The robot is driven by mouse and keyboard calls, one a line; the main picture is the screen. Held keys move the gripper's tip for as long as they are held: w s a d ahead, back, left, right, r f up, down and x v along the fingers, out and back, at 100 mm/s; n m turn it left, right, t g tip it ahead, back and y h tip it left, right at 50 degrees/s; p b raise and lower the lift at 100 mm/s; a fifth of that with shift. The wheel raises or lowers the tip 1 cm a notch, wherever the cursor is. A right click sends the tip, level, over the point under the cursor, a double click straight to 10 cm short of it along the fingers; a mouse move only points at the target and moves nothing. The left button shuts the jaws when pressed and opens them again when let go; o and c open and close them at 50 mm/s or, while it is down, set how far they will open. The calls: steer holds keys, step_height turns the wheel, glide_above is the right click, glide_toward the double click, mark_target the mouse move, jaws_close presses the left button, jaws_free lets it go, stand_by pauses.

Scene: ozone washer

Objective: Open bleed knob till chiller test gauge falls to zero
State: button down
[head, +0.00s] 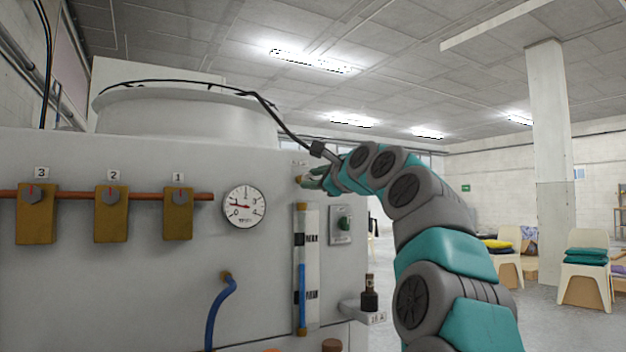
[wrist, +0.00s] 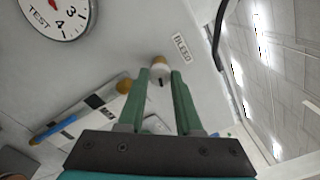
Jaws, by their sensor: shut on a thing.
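The bleed knob (wrist: 160,73) is a small pale knob with a dark mark on a brass stem, beside the BLEED label (wrist: 182,48) in the wrist view. My gripper (wrist: 161,78) is shut on it, one green finger on each side. In the head view my gripper (head: 311,180) is at the upper right of the grey panel, and the fingers mostly hide the knob. The round white test gauge (head: 244,207) is left of my gripper. Its needle points left, above the zero mark at lower left.
A sight tube (head: 302,275) with blue liquid stands below my gripper, with a green switch (head: 344,224) to its right. Brown valve blocks (head: 112,222) numbered 1 to 3 hang on a copper pipe at left. A black cable runs above. Chairs (head: 586,268) stand far right.

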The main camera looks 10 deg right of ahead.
steer(key=shift+f, duration=0.1)
steer(key=c, duration=0.6)
jaws_free()
steer(key=shift+s+d, duration=0.1)
steer(key=shift+b+v, duration=0.6)
steer(key=shift+v, duration=3.2)
